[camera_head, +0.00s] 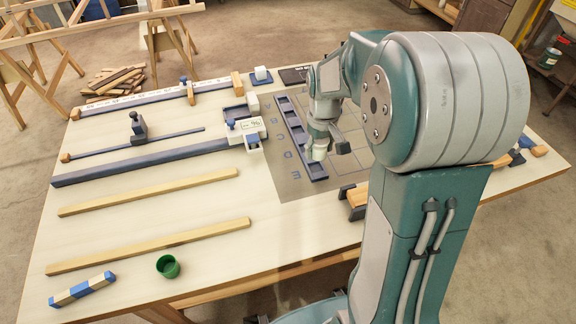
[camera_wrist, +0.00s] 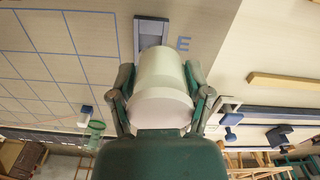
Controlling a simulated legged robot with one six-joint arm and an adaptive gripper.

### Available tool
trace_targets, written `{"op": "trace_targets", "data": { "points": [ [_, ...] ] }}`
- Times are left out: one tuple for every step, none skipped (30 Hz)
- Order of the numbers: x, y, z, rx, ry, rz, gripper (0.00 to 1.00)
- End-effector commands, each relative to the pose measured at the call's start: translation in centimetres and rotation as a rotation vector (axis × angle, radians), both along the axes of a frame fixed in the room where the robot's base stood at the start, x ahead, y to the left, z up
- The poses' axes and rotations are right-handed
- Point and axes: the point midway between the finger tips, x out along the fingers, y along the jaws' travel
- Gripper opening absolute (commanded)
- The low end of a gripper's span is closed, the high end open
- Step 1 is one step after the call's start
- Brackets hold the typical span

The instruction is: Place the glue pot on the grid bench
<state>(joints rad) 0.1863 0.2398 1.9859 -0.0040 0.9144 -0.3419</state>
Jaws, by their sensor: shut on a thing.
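The glue pot, a cream-white rounded cylinder (camera_wrist: 161,78), is between the fingers of my gripper (camera_wrist: 162,92). In the head view my gripper (camera_head: 327,146) is over the grey grid area, and the pale pot (camera_head: 318,152) shows in part at its fingertips. I cannot tell whether the pot touches the surface. The grid bench (camera_head: 290,187) is a grey area with blue grid lines and blue letters on the table. It also shows in the wrist view (camera_wrist: 50,62), left of the pot. A narrow dark blue tray (camera_head: 297,140) lies along the grid beside my gripper.
A green cup (camera_head: 167,266) stands at the table's front. Pale wooden laths (camera_head: 150,247) and dark rails (camera_head: 150,162) lie on the left. A blue-and-white device (camera_head: 246,130) stands at the grid's left edge. A wooden block in a dark holder (camera_head: 354,200) is near my arm.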

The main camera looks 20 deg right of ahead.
Motion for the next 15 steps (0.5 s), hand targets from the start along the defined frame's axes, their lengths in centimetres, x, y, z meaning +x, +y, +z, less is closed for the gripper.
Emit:
{"op": "trace_targets", "data": {
  "points": [
    [0.2, 1.2, -0.6, 0.001, 0.002, 0.007, 0.16],
    [0.4, 1.8, -0.9, 0.001, 0.003, 0.005, 0.16],
    [0.5, 2.7, -1.2, 0.001, 0.003, 0.006, 0.16],
    [0.7, 3.3, -1.5, 0.001, 0.003, 0.005, 0.16],
    [0.8, 3.9, -1.8, 0.000, 0.002, 0.006, 0.16],
    [0.9, 4.3, -2.7, 0.000, 0.006, 0.003, 0.16],
    [1.0, 4.8, -3.3, 0.000, 0.005, 0.004, 0.16],
    [1.1, 5.2, -3.8, 0.000, 0.005, 0.004, 0.16],
    [1.2, 5.7, -4.4, 0.000, 0.005, 0.003, 0.16],
    [1.3, 6.1, -4.9, 0.000, 0.004, 0.003, 0.16],
    [1.4, 6.4, -5.3, 0.000, 0.004, 0.003, 0.16],
    [1.5, 6.8, -5.8, 0.000, 0.003, 0.001, 0.16],
    [1.5, 7.0, -6.0, 0.000, 0.002, 0.001, 0.16],
    [1.6, 7.2, -6.2, 0.000, 0.002, 0.001, 0.16],
    [1.6, 7.3, -6.4, 0.000, 0.001, 0.001, 0.16]
  ]
}}
